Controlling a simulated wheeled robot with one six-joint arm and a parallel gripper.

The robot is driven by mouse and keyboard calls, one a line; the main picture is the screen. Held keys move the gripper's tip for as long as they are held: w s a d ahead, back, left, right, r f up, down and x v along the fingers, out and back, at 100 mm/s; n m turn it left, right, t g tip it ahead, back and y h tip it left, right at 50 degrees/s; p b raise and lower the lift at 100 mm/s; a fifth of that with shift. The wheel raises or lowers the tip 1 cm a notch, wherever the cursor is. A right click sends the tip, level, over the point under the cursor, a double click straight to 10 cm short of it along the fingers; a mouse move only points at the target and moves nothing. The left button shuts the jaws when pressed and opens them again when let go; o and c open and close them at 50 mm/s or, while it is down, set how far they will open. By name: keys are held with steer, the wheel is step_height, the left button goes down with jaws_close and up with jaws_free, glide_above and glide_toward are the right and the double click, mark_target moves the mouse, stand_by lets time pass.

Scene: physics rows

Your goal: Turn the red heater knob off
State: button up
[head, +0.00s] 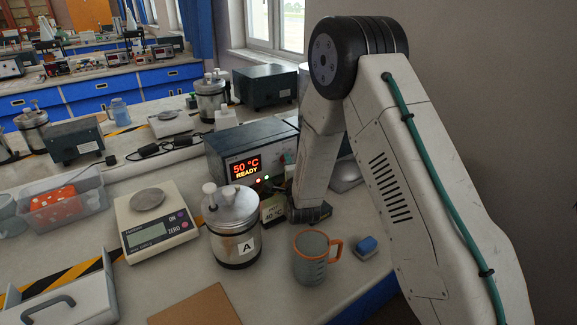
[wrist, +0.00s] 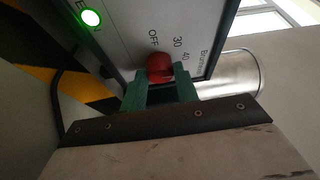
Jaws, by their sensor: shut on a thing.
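The heater (head: 226,150) is a dark green box with a pale front panel and a lit display reading "50 °C READY" in the head view. In the wrist view the red knob (wrist: 159,68) sits on the pale panel (wrist: 120,30), beside the printed marks OFF, 30 and 40. My gripper (wrist: 160,80) has its two green fingers closed around the knob's sides. Which mark the knob points at cannot be told. In the head view my arm and gripper hide the knob.
A metal calorimeter marked A (head: 234,245) stands left of my gripper, with a small sign (head: 273,211) behind it. A grey mug with an orange handle (head: 311,262) and a blue block (head: 366,246) stand in front. A scale (head: 155,228) is further left.

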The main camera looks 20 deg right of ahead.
steer(key=o, duration=1)
